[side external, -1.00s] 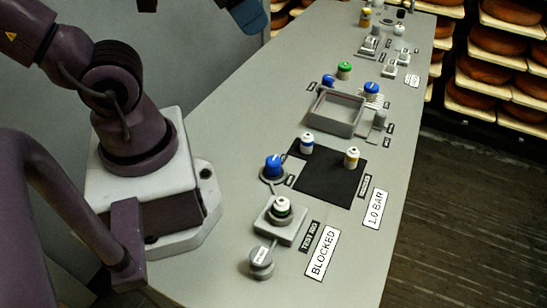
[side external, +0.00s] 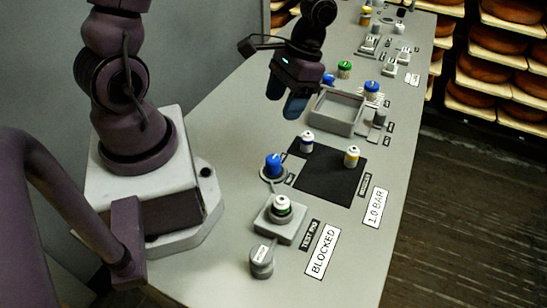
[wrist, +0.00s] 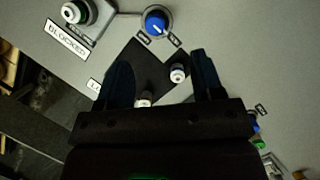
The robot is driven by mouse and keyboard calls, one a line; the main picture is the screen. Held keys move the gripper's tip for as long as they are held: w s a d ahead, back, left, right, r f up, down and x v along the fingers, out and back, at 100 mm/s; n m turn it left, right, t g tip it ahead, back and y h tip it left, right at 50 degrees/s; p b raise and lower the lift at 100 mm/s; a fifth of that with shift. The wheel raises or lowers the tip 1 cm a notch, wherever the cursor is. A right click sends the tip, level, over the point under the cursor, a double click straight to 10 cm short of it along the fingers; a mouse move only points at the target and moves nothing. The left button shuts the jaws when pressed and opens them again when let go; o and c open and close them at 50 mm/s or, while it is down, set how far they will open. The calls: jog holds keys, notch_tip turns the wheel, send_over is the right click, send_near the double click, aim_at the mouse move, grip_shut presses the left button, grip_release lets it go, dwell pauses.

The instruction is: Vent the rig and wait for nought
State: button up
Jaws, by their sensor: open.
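The test rig is a grey block (side external: 272,226) at the near end of the panel, with a white, green-banded fitting (side external: 281,207) upright on it. It also shows at the top left of the wrist view (wrist: 75,12). A round grey knob (side external: 261,264) with a small label on top stands in front, joined by a line. A sign reading BLOCKED (side external: 321,250) lies beside the rig. A blue knob (side external: 273,165) stands behind it, also in the wrist view (wrist: 156,22). My gripper (side external: 285,98) is open and empty, pointing down above the panel, behind the blue knob.
A black mat (side external: 330,178) holds two white-bodied fittings (side external: 307,142) (side external: 352,157). A 1.0 BAR sign (side external: 376,207) lies to its right. A grey open tray (side external: 336,112) and green-topped (side external: 345,69) and blue-topped (side external: 371,91) parts are farther back.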

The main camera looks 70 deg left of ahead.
aim_at(274, 158)
jog(key=shift+n, duration=0.3)
jog(key=x, duration=0.4)
jog(key=w+x, duration=0.1)
jog(key=x, duration=0.4)
jog(key=w+d+x, duration=0.1)
jog(key=x, duration=0.4)
jog(key=shift+f, duration=0.45)
jog(key=shift+g, duration=0.3)
jog(key=c, duration=0.9)
